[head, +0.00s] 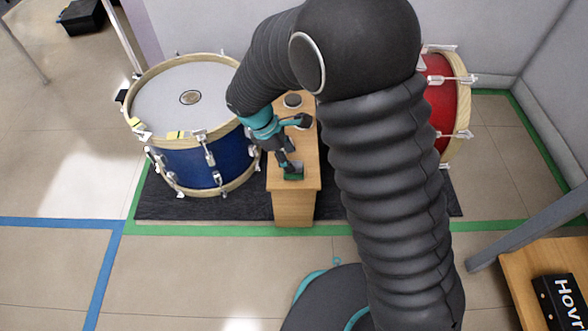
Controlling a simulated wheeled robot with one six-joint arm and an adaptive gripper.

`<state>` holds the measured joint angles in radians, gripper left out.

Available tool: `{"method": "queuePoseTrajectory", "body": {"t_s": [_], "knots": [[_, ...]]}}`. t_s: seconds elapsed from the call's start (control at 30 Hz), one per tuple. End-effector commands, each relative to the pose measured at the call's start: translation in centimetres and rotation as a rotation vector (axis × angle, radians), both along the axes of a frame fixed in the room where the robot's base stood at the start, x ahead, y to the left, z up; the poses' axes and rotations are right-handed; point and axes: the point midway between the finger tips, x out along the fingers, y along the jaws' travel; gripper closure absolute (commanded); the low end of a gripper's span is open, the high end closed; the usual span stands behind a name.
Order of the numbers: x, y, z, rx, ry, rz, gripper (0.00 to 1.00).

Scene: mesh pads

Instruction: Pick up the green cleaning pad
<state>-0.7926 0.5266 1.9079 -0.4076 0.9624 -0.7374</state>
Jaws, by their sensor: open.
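The green cleaning pad (294,174) appears as a small dark-green piece near the front end of a narrow wooden stand (294,210). Part of it is covered by the dark lower finger. My gripper (294,142) is open above the stand, with one finger toward the right and the other reaching down to the pad. I cannot tell whether that finger touches the pad. Nothing shows held between the fingers.
A blue drum (187,163) stands close on the left, with yellow pieces on its rim. A red drum (446,100) is on the right, partly behind my arm. A small round dark item (292,101) sits farther back on the stand. A wooden table (520,290) is at lower right.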

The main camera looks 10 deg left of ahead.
Motion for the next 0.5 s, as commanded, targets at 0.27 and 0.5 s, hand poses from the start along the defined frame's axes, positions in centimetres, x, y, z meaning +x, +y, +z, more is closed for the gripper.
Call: {"method": "queuePoseTrajectory", "body": {"t_s": [0.27,0.5], "knots": [[0.0,-1.4,-3.1,0.0,0.0,-0.002,0.44],[0.0,-1.5,-3.2,0.0,0.0,-0.001,0.44]]}}
